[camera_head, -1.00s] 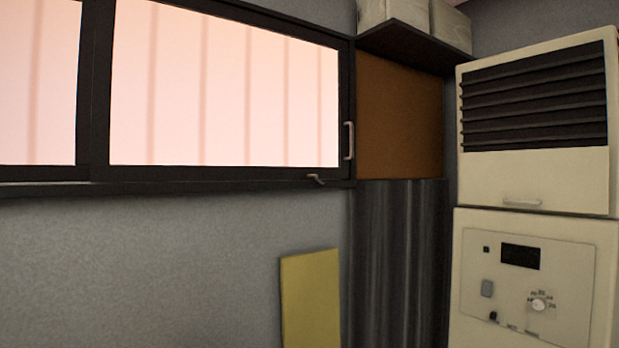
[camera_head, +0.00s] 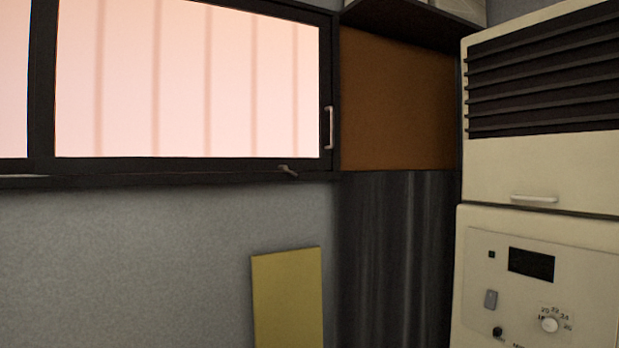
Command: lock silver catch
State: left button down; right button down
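A small silver catch (camera_head: 288,170) sits on the dark lower rail of the window frame, near its right corner. It looks like a short bent lever, slanting down to the right. The window (camera_head: 190,85) has a dark frame, and its panes glow pale pink. A light vertical handle (camera_head: 328,128) is on the right side of the window frame. Whether the catch is engaged is too small to tell. Neither of my grippers is in view.
A yellow board (camera_head: 288,300) stands against the grey wall below the window. A cream cabinet unit (camera_head: 540,185) with a louvred vent, handle, dial and display is at the right. A brown panel (camera_head: 395,100) and dark curtain-like surface (camera_head: 390,260) fill the corner, under a dark shelf (camera_head: 415,22).

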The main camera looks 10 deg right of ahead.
aim_at(285, 168)
jog(key=i+l+u, duration=0.1)
jog(key=i+l, duration=0.35)
jog(key=l, duration=0.25)
jog(key=i+l+u, duration=0.15)
jog(key=i+l, duration=0.3)
jog(key=l, duration=0.25)
jog(key=i+l+u, duration=0.15)
jog(key=l, duration=0.25)
jog(key=i+l+u, duration=0.1)
jog(key=i+l, duration=0.5)
jog(key=i, duration=0.05)
